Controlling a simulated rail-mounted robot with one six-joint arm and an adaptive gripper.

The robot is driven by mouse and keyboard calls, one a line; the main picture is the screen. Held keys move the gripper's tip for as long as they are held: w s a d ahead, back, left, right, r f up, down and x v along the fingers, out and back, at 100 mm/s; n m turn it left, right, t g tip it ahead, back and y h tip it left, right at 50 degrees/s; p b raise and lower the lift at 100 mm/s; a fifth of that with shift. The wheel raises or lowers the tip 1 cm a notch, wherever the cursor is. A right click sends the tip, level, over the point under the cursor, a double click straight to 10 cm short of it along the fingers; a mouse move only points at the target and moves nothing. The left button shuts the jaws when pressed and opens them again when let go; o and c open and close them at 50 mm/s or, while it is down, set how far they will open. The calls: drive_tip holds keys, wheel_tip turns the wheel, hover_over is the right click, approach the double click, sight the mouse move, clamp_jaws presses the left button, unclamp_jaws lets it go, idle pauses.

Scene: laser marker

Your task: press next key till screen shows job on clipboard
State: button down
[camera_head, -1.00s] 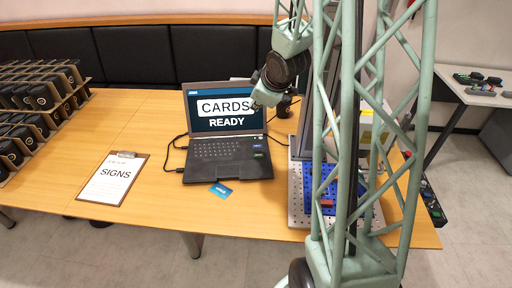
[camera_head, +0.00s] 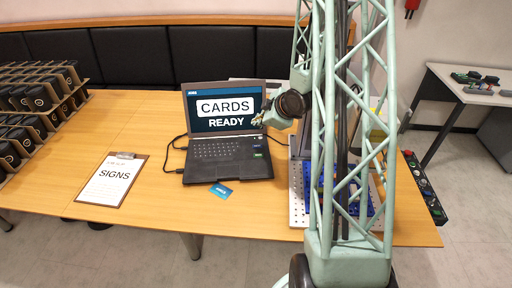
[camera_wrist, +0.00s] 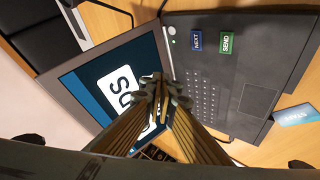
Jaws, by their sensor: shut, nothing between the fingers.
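The laptop (camera_head: 228,168) stands open on the table. Its screen (camera_head: 222,105) reads "CARDS" in a white box, with "READY" below. The clipboard (camera_head: 113,180) lies left of the laptop and its sheet reads "SIGNS". In the wrist view, the blue NEXT key (camera_wrist: 196,41) and the green SEND key (camera_wrist: 227,43) sit side by side on the laptop's keyboard deck. My gripper (camera_head: 258,119) is shut and empty, in front of the screen's right edge. In the wrist view my gripper (camera_wrist: 160,88) covers part of the screen and appears apart from both keys.
A blue card (camera_head: 220,190) lies at the laptop's front edge. A perforated plate (camera_head: 297,195) is right of the laptop, partly behind my arm. Racks of dark items (camera_head: 40,100) fill the table's left end. Bare table (camera_head: 125,125) lies between racks and laptop.

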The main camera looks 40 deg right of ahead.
drive_tip(key=shift+d+f, duration=0.1)
drive_tip(key=shift+f, duration=0.65)
drive_tip(key=shift+f, duration=0.1)
drive_tip(key=b, duration=0.3)
hover_over(257, 147)
drive_tip(key=shift+d+f, duration=0.1)
drive_tip(key=shift+f, duration=3)
drive_tip(key=shift+f+b, duration=1.1)
drive_tip(key=shift+b, duration=0.2)
drive_tip(key=shift+f+b, duration=0.8)
drive_tip(key=shift+b, duration=0.25)
drive_tip(key=shift+r, duration=0.75)
